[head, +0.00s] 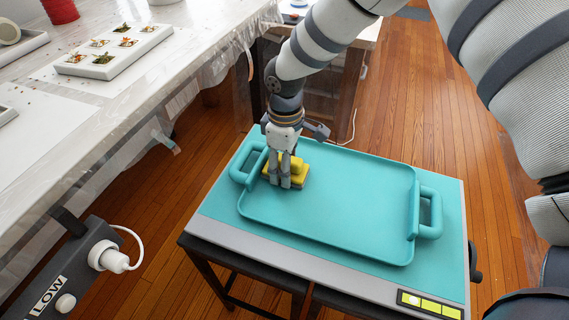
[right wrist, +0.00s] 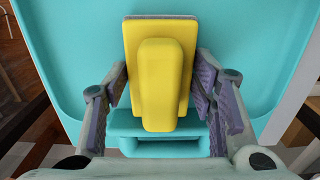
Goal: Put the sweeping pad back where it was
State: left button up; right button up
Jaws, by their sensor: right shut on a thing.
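The sweeping pad (head: 299,172) is a yellow block with a raised yellow grip and a thin grey layer underneath. It is at the left end of the teal tray (head: 340,205), beside the tray's left handle. My right gripper (head: 287,180) points down and is shut on the pad. In the right wrist view, the pad (right wrist: 160,80) is between the two fingers (right wrist: 160,90), with the tray floor behind it. I cannot tell whether the pad rests on the tray or hangs just above it. My left gripper is not in view.
The tray lies on a teal-topped stand (head: 448,255) and is otherwise empty. A plastic-covered worktable (head: 120,100) at left holds a white mould (head: 115,50) with small filled cells and a red cup (head: 60,10). A dark unit marked LOW (head: 70,265) is at lower left.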

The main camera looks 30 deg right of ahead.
jog(key=shift+f, duration=0.1)
jog(key=o, duration=1.2)
notch_tip(320, 180, up, 12)
jog(key=shift+w+r+p, duration=0.1)
jog(key=shift+r+p, duration=0.05)
jog(key=shift+p, duration=0.4)
